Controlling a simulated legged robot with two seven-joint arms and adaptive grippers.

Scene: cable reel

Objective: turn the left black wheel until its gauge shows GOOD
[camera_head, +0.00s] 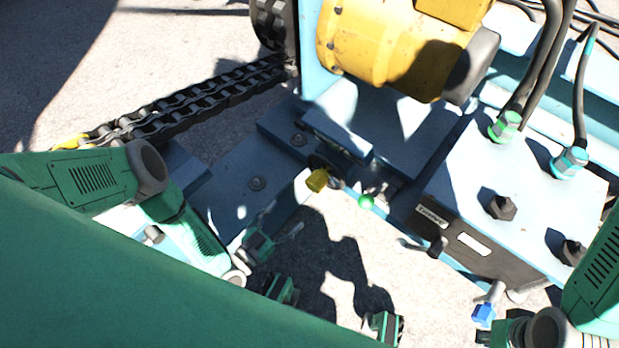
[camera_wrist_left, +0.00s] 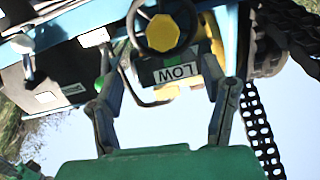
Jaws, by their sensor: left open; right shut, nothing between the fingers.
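The left black wheel has a yellow hub (camera_head: 317,180) and stands on the front of the blue frame. In the left wrist view the wheel (camera_wrist_left: 165,32) is near the top centre. Just below it there, the gauge (camera_wrist_left: 178,73) shows LOW, upside down. My left gripper (camera_head: 282,220) is open and empty, a little left of and below the wheel in the head view. Its spread fingers (camera_wrist_left: 160,72) lie on either side of the gauge in the wrist view, apart from the wheel. My right gripper (camera_head: 492,335) is shut and empty at the bottom right, partly cut off.
A green knob (camera_head: 366,202) sits right of the wheel. A dark lever (camera_head: 436,246) and a blue cap (camera_head: 483,315) stick out further right, near the valve box (camera_head: 463,240). A chain (camera_head: 190,105) runs at the upper left. A yellow motor (camera_head: 375,45) is behind.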

